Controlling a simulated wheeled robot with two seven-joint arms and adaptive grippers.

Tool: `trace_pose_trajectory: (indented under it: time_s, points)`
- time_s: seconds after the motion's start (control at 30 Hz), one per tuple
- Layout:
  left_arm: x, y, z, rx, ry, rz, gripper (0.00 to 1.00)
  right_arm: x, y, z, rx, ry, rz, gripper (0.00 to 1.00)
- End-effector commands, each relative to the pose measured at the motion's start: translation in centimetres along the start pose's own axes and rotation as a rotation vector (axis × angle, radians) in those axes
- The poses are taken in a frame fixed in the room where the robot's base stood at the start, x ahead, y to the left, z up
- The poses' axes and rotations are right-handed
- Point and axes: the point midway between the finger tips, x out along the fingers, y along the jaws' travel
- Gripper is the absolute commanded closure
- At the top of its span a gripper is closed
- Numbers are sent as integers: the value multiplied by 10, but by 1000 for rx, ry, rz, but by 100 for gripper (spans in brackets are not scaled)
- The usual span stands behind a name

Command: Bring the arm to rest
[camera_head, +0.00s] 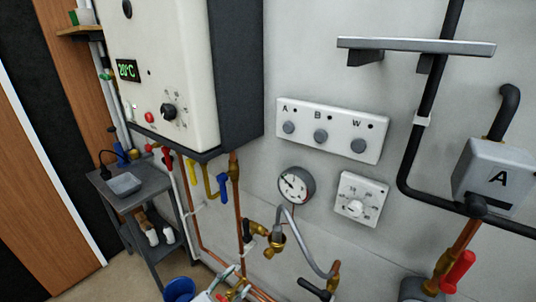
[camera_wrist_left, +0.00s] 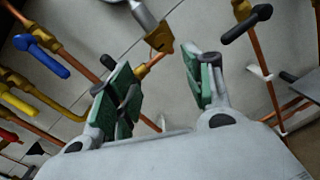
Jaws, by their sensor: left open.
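My left gripper (camera_head: 226,283) shows small at the bottom of the head view, in front of the copper pipes low on the wall. In the left wrist view my left gripper (camera_wrist_left: 158,72) is open, with green pads on both fingers and nothing between them. A brass fitting (camera_wrist_left: 158,38) on a copper pipe shows beyond the gap between the fingers. I cannot tell the exact distance to it. My right gripper is in neither view.
The white boiler (camera_head: 165,70) hangs on the wall above coloured valve handles. A gauge (camera_head: 296,185), a dial plate (camera_head: 360,199), a button panel (camera_head: 332,130) and a shelf (camera_head: 430,46) are on the wall. A grey cart (camera_head: 150,190) stands left; a blue bucket (camera_head: 180,290) is below.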

Motion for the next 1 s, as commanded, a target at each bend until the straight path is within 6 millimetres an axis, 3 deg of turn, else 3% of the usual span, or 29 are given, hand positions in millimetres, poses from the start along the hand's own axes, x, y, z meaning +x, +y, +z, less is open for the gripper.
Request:
trace_pose_trajectory:
  time_s: [0.17, 0.27, 0.67, 1.0]
  points:
    - [-1, 2, -15, 263, 63, 2, 49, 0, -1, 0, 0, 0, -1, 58]
    - [-4, -3, -40, 424, 130, -19, 49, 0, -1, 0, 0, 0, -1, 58]
    - [-46, -49, -180, 976, 408, -259, 49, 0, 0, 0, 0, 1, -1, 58]
    - [-116, -109, -294, 1336, 545, -598, 49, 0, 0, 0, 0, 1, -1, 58]
